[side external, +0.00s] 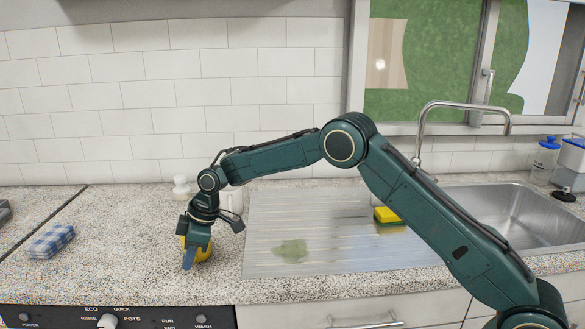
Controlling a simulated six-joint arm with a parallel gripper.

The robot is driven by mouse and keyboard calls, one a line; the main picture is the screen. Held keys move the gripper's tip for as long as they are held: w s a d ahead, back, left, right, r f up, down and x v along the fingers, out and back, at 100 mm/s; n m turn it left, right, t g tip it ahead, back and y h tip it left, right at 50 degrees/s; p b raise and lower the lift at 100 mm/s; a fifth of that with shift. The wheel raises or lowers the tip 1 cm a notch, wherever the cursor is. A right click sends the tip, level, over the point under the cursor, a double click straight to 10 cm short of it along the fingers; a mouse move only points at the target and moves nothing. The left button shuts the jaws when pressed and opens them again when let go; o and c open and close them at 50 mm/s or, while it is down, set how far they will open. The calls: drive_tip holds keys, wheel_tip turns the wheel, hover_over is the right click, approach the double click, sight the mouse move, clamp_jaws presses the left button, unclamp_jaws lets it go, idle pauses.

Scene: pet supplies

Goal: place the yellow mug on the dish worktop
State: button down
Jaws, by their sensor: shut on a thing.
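The yellow mug (204,251) is low at the speckled worktop (150,245), left of the metal draining board. My gripper (190,258) is over it, pointing down, and is shut on it. The fingers and wrist cover much of the mug. I cannot tell whether the mug's base touches the worktop.
A ribbed draining board (330,262) with a green cloth (291,250) and a yellow-green sponge (387,216) lies to the right, beside the sink (515,215). A folded checked cloth (50,241) lies left. A white bottle (181,188) and a white container (232,200) stand behind my gripper.

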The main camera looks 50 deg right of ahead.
drive_tip(key=shift+f, duration=0.1)
drive_tip(key=c, duration=1.5)
unclamp_jaws()
drive_tip(key=shift+v, duration=6.1)
